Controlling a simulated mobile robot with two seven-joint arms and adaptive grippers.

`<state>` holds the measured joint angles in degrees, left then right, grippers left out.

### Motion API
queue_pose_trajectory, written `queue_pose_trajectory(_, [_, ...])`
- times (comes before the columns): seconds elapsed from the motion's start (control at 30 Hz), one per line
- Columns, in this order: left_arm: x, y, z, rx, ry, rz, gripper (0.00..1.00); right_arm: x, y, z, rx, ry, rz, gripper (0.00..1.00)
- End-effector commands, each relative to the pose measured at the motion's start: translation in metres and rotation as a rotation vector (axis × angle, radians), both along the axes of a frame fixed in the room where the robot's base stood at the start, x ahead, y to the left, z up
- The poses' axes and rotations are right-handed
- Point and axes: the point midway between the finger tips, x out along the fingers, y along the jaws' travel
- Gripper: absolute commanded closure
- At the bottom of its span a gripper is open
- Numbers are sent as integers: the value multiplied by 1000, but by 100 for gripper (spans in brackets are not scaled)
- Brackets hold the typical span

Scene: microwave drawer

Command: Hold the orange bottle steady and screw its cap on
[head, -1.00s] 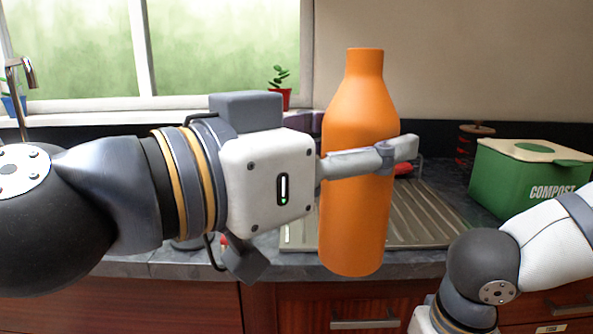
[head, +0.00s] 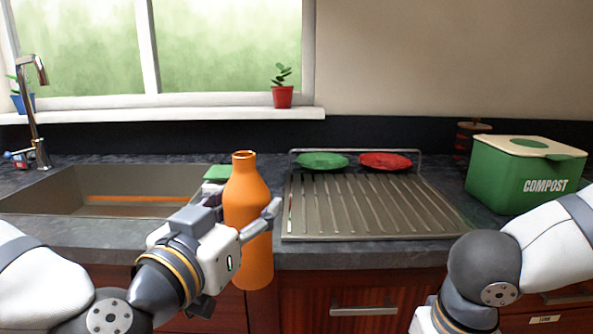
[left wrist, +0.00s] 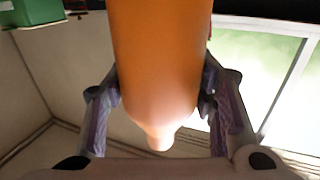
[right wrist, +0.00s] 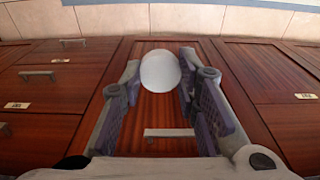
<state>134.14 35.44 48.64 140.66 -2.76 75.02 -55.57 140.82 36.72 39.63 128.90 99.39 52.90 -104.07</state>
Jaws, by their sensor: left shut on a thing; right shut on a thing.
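The orange bottle (head: 247,255) is upright in the head view, left of centre in front of the counter, with its open mouth at the top and no cap on it. My left gripper (head: 247,212) is shut around its body, one finger showing across the front. The left wrist view shows the bottle (left wrist: 155,60) between both fingers. A white round cap (right wrist: 160,72) is between the fingertips of my right gripper (right wrist: 160,66) in the right wrist view. In the head view my right arm is at the lower right; its gripper is below the frame.
The sink (head: 60,190) is behind and left of the bottle. A ribbed drainboard (head: 375,210) with a green plate (head: 321,161) and a red plate (head: 385,161) is to the right. A compost bin (head: 520,180) stands at the right. Wooden drawers (right wrist: 60,100) are below.

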Motion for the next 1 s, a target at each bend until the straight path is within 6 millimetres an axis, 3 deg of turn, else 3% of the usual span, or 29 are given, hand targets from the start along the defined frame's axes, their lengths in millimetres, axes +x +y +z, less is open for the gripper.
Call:
queue_pose_trajectory(0.1, [8,46,-39,3,6,158,90,0,0,-1,0,1,0,80])
queue_pose_trajectory(0.2, [7,78,-60,2,3,260,90,0,0,-2,0,0,0,80])
queue_pose_trajectory(0.33, [3,102,-73,0,0,333,90,0,0,-2,0,0,0,80])
queue_pose_trajectory(0.83, [1,108,-76,-1,-1,351,90,0,0,-2,0,1,0,80])
queue_pose_trajectory(1.0, [-5,96,-89,3,1,284,90,0,0,-2,0,1,0,80])
